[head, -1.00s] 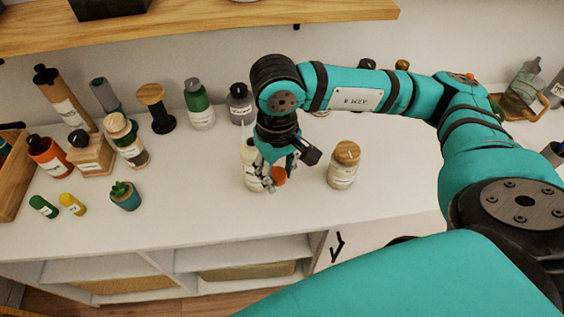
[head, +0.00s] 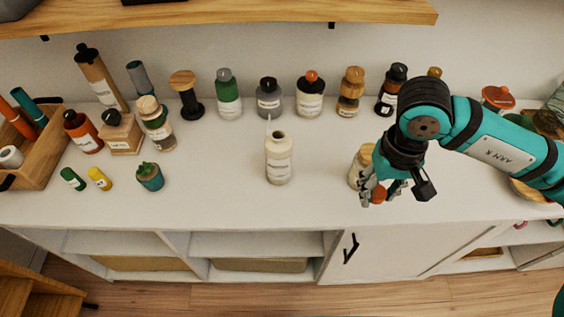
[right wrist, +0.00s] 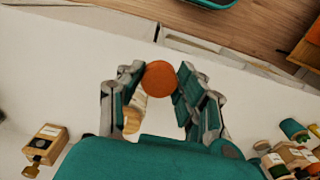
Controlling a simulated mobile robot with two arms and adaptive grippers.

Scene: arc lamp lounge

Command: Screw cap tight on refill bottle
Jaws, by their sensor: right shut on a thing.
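A cream bottle with a label (head: 279,165) stands upright on the white counter, its neck open and bare. My right gripper (head: 377,193) is well to the right of it, shut on a round orange cap (head: 379,197). In the right wrist view the orange cap (right wrist: 160,78) sits between the two fingertips of my right gripper (right wrist: 160,85). The cap is apart from the cream bottle. The cap's underside is hidden. My left gripper is not in view.
A wooden-capped bottle (head: 357,168) stands right beside my right gripper, partly hidden by it. A row of bottles, including a green one (head: 228,98), lines the back. A potted plant (head: 150,177) stands left. The counter (head: 215,180) around the cream bottle is clear.

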